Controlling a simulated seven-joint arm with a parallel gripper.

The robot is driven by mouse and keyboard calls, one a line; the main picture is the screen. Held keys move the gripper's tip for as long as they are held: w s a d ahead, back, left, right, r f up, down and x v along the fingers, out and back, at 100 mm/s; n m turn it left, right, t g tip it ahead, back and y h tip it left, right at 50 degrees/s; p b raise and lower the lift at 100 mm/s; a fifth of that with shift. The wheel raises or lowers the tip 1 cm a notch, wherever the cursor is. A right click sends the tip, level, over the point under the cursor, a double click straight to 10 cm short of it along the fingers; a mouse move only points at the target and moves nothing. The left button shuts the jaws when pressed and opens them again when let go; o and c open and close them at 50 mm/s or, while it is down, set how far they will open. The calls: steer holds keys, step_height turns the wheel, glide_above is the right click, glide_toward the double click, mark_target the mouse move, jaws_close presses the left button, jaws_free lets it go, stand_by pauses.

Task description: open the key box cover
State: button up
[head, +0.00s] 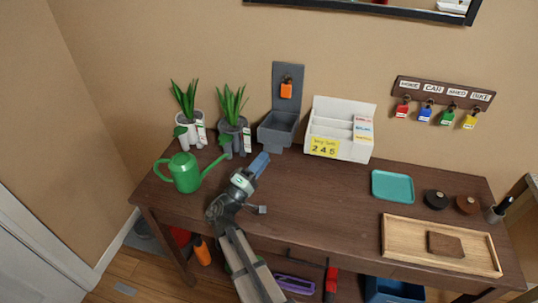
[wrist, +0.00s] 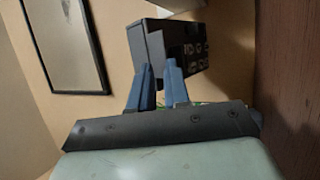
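The grey key box (head: 278,130) is at the back of the desk against the wall. Its tall flat panel (head: 279,72) rises upright behind an open-topped lower part, and an orange key tag (head: 287,88) hangs on the panel. I cannot tell for sure which part is the cover. In the wrist view the dark box (wrist: 149,42) lies beyond the fingers, with a face of pale round marks (wrist: 194,50). My gripper (head: 263,158), with blue fingers, is in front of and below the box, apart from it. The fingers (wrist: 158,72) have a gap between them and hold nothing visible.
Two potted plants (head: 233,105) and a green watering can (head: 186,172) are on the left. A white organizer (head: 354,148) stands close right of the box. A teal tray (head: 393,187) and wooden tray (head: 400,239) lie right. The desk's middle (head: 320,195) is clear.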

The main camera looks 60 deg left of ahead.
steer(key=s+d, duration=0.4)
steer(key=s, duration=0.6)
steer(key=shift+s+r, duration=0.15)
steer(key=shift+s, duration=0.05)
steer(key=shift+o, duration=0.3)
steer(key=shift+d, duration=0.1)
